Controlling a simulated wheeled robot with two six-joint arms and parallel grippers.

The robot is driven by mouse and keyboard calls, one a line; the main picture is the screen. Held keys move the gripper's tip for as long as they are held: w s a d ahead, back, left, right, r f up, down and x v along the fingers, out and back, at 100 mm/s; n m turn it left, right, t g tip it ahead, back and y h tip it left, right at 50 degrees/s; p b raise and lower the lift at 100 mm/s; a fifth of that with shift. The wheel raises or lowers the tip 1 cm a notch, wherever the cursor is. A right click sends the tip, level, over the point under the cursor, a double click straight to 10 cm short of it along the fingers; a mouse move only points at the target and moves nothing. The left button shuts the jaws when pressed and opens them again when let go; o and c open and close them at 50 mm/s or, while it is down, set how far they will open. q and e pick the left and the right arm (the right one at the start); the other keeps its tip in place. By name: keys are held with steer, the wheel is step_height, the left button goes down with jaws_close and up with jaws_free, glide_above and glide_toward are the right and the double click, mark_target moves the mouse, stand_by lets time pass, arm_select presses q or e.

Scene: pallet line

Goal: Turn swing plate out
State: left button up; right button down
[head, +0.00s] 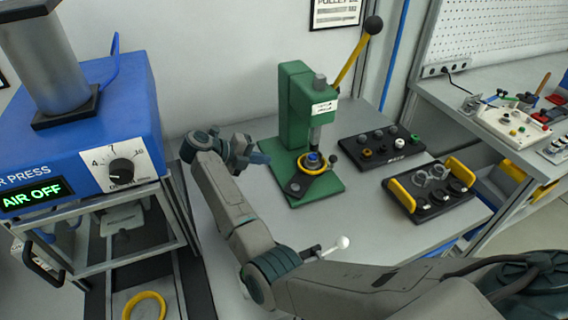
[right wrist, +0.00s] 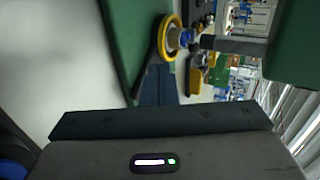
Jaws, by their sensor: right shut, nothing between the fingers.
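A green arbor press (head: 295,95) stands on the bench, with a dark swing plate (head: 297,187) low on its base. A yellow ring (head: 318,169) with a blue and metal part (head: 313,158) sits at the plate, under the ram. The ring (right wrist: 164,40) also shows in the right wrist view. My right gripper (head: 264,158) is shut and empty, just left of the press base and plate. Its fingertips (right wrist: 158,70) appear close to the ring in the wrist view; I cannot tell whether they touch anything. My left gripper is not in view.
A black tray of small parts (head: 399,157) and a tray with yellow handles (head: 432,205) lie right of the press. A blue air press (head: 75,125) stands at left. The press's yellow lever (head: 352,60) rises up right. A white-knobbed lever (head: 341,243) shows beyond my forearm.

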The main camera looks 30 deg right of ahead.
mark_target(299, 165)
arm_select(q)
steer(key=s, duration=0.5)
arm_select(e)
steer(key=p+x, duration=0.1)
steer(key=x, duration=0.1)
steer(key=p+x, duration=0.1)
steer(key=x, duration=0.1)
steer(key=shift+s+d+r, duration=0.1)
steer(key=shift+s+r, duration=0.1)
steer(key=shift+r, duration=0.05)
steer(key=p+x, duration=0.2)
steer(key=x, duration=0.3)
steer(key=shift+f, duration=0.15)
steer(key=shift+d+f, duration=0.2)
steer(key=shift+d, duration=0.1)
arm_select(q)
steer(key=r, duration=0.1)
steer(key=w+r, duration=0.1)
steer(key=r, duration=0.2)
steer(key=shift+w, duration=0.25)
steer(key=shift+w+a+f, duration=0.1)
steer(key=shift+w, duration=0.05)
arm_select(e)
steer(key=shift+f, duration=0.1)
